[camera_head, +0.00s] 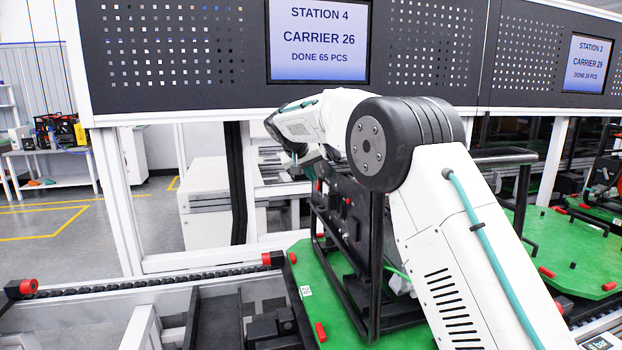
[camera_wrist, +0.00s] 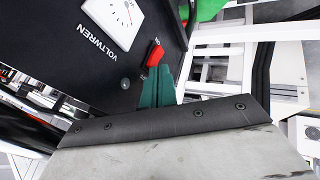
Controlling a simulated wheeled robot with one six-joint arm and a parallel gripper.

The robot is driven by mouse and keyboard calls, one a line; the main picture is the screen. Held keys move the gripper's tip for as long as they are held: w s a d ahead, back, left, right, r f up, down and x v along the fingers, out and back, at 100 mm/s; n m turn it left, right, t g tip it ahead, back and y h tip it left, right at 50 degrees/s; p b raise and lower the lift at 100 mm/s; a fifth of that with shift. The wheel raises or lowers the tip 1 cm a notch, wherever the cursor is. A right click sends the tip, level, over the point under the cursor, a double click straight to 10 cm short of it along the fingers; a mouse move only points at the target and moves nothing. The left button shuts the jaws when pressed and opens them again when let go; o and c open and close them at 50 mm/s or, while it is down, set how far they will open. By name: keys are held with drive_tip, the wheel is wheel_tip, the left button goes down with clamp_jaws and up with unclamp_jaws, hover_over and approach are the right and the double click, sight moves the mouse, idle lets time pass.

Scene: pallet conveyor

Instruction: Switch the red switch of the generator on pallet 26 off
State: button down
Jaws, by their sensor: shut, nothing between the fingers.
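The generator (camera_head: 345,215) is a black panel in a black tube frame on a green pallet (camera_head: 309,262), under a screen (camera_head: 318,38) reading Station 4, Carrier 26. In the wrist view its panel (camera_wrist: 75,62) shows a white gauge (camera_wrist: 113,20), the name VOLTWREN and a red switch (camera_wrist: 155,53). My gripper (camera_wrist: 159,72) shows as teal fingers, shut and empty, with the tips right at the lower end of the red switch. I cannot tell whether they touch it. In the head view my arm hides part of the generator, and the switch position is unclear.
A second green pallet (camera_head: 572,250) stands to the right, under a screen (camera_head: 586,64) for Station 3, Carrier 29. The conveyor rail (camera_head: 150,284) runs along the front left. A dark perforated board (camera_head: 180,50) hangs above my arm. The floor at the far left is open.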

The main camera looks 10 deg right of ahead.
idle(0.3)
drive_tip(key=a+v, duration=0.1)
drive_tip(key=v, duration=1.1)
drive_tip(key=shift+w+a+f, duration=0.15)
drive_tip(key=shift+w+a, duration=0.1)
drive_tip(key=shift+w, duration=0.1)
